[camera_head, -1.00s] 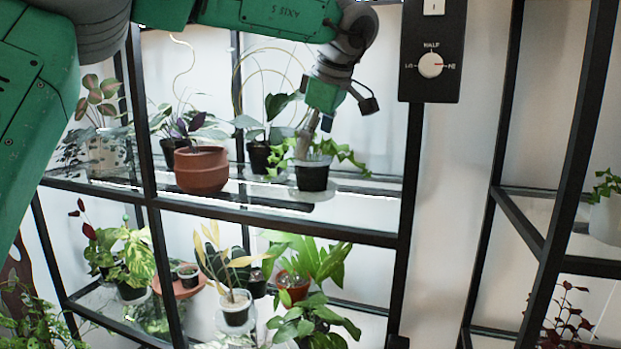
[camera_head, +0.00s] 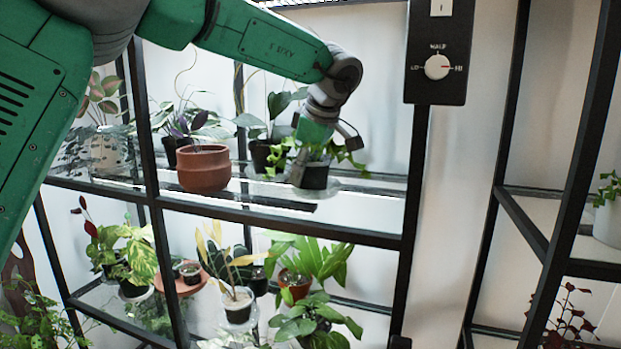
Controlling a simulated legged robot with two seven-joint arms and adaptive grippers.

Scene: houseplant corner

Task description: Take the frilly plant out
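A plant with bright green leaves in a small black pot (camera_head: 315,177) stands upright on the upper glass shelf, and I take it for the frilly plant. Its leaves (camera_head: 343,154) spread mostly to the right. My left gripper (camera_head: 325,154) reaches down over this plant from above. Its fingers are spread, one on the left by the pot and one out to the right above the leaves. The gripper hides much of the foliage, and I cannot tell whether a finger touches the pot. My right gripper is out of view.
A terracotta pot (camera_head: 204,168) stands left of the plant, with another dark pot (camera_head: 263,155) close behind. Black shelf posts (camera_head: 414,190) and the front rail (camera_head: 280,219) frame the shelf. Several plants crowd the lower shelf. A switch box (camera_head: 439,52) hangs at upper right.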

